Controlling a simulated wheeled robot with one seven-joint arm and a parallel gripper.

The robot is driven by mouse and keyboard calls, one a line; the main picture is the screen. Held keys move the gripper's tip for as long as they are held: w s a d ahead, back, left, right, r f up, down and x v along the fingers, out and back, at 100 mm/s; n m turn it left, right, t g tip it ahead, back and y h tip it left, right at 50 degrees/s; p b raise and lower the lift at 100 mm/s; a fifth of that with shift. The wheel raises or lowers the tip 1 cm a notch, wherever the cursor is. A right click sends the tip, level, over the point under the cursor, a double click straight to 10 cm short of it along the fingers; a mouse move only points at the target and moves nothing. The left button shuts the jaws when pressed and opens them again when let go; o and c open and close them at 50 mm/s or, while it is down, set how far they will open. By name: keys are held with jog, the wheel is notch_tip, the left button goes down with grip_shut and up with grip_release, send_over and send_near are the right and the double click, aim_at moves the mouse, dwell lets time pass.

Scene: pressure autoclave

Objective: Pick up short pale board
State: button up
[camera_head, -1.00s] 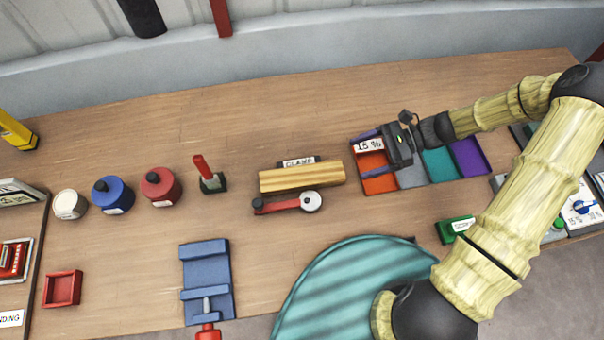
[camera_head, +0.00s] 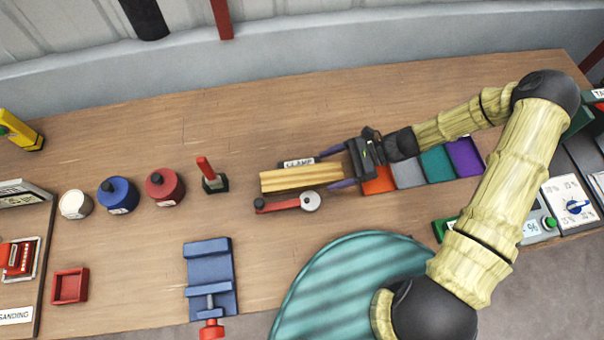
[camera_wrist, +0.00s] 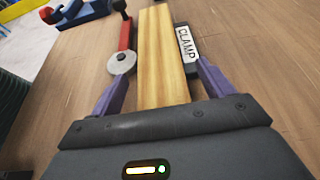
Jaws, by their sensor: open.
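The short pale board (camera_head: 300,180) lies flat on the wooden bench, its long side running left to right in the head view. In the wrist view the board (camera_wrist: 162,55) runs away from me between my fingers. My gripper (camera_head: 335,167) is open at the board's right end, with one purple finger on each long side. In the wrist view my gripper (camera_wrist: 160,92) shows clear gaps between fingers and board. The board's near end is hidden behind the gripper body in the wrist view.
A CLAMP label (camera_head: 299,162) lies along the board's far side. A red-handled tool with a round disc (camera_head: 310,201) lies along its near side. Coloured trays (camera_head: 437,165) sit under my forearm. A blue vise (camera_head: 209,275) stands nearer the front edge.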

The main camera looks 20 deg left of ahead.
jog(key=shift+s+a+f, duration=0.2)
jog(key=shift+s+a, duration=0.1)
jog(key=shift+a, duration=0.15)
jog(key=c, duration=1.2)
